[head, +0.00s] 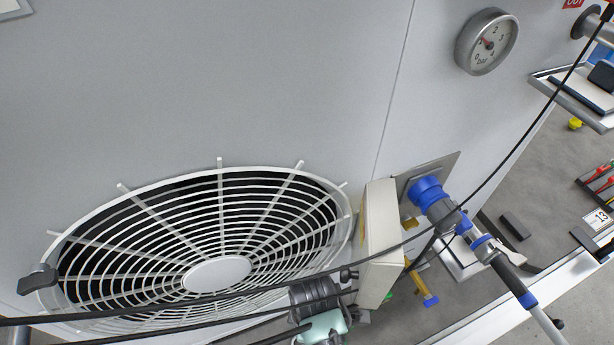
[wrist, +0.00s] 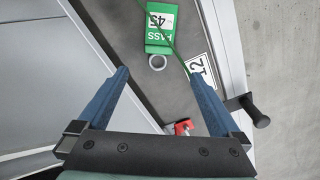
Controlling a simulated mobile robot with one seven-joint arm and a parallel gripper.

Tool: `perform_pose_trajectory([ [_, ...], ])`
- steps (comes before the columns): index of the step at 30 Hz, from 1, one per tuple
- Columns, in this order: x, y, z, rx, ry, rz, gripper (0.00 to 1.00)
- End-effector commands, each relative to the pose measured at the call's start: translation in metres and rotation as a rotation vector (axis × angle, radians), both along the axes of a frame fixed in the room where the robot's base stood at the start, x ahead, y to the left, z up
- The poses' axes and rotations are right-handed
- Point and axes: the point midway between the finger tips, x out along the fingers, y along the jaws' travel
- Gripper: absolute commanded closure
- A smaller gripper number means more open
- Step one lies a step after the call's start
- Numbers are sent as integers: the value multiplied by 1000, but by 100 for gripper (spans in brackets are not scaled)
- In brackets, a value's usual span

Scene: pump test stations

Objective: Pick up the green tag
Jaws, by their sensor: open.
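The green tag (wrist: 158,38) lies on the grey floor of the bay at the top of the wrist view. The fingers are apart from the tag. In the head view I cannot clearly make out the tag; small green bits show beside the beige box.
A grey ring (wrist: 157,62) lies just below the tag. A number 12 label (wrist: 200,70) and a red part (wrist: 180,127) are near the right finger. In the head view, a fan grille (head: 218,272), beige box (head: 380,243) and blue-collared pipe (head: 440,210) surround the area; dark cables cross it.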

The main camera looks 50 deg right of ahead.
Motion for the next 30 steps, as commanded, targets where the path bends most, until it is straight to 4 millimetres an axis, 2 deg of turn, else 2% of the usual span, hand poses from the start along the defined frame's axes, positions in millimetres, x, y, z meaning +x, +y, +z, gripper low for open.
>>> perform_pose_trajectory([
  [5,0,0,-14,1,2,-1,0],
  [13,0,0,-64,1,0,-1,0],
  [22,1,0,-86,0,-1,-1,0],
  [30,1,0,-123,0,-1,0,0],
])
